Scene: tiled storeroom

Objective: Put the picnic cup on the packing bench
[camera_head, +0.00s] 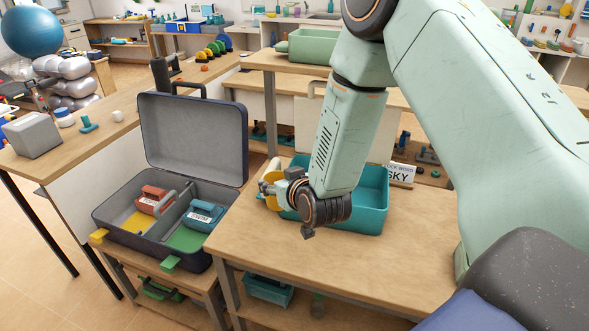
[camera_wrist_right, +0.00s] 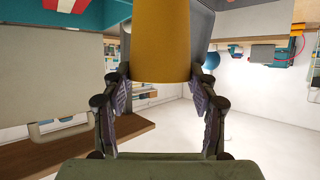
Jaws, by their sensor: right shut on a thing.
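The yellow picnic cup (camera_head: 273,179) is in my right gripper (camera_head: 270,188), over the left end of a teal bin in the head view. The fingers partly hide it. In the right wrist view the cup (camera_wrist_right: 160,40) fills the top middle, and the fingers (camera_wrist_right: 160,88) close on it from both sides. Below the gripper is a wooden bench (camera_head: 240,238) with the teal bin (camera_head: 372,190) on it. I cannot tell from a label whether this is the packing bench. My left gripper is not in view.
An open dark case (camera_head: 197,137) with a red and a blue item stands left of the bench. A long wooden counter (camera_head: 60,160) at the far left holds a grey box (camera_head: 32,134). The bench's front is clear.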

